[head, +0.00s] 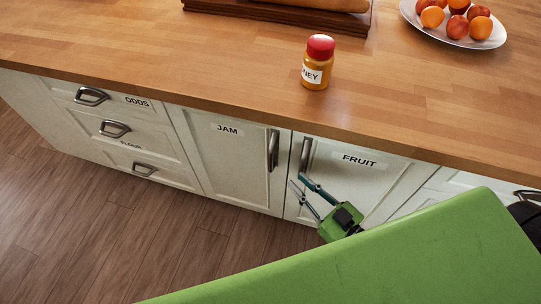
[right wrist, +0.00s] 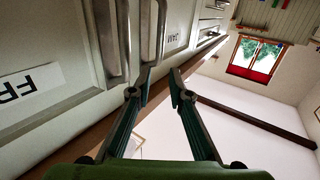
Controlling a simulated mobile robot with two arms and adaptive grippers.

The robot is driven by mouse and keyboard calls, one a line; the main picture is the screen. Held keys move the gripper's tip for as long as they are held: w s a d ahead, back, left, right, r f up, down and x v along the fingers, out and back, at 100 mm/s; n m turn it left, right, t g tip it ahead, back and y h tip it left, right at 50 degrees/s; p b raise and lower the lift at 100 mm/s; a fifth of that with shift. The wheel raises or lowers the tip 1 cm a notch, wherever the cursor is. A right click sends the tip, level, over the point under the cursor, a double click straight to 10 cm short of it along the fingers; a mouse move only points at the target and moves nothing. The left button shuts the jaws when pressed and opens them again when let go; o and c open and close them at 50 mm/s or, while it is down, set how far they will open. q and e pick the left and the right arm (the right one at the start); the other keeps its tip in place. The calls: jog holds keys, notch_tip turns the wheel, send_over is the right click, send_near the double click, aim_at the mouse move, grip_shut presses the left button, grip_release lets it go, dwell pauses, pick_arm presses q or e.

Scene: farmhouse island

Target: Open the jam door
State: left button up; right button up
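The jam door (head: 225,155) is a white cabinet door labelled JAM, and it is shut. Its dark upright handle (head: 273,150) is at the door's right edge. My right gripper (head: 298,181) is in front of the lower part of the fruit door, below and right of the jam handle, apart from it. In the right wrist view its two fingers (right wrist: 160,84) are spread with nothing between them. The jam label (right wrist: 173,38) shows upside down there, beyond the fingertips. My left gripper is not in view.
The fruit door (head: 350,178) is shut, its handle (head: 305,154) close beside the jam handle. Drawers (head: 130,130) are at left. On the wooden counter (head: 200,70) stand a honey jar (head: 318,62) and a fruit plate (head: 455,38). The floor at left is clear.

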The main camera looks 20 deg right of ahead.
aim_at(272, 157)
jog(key=p+x, duration=0.1)
jog(key=x, duration=1.2)
grip_shut()
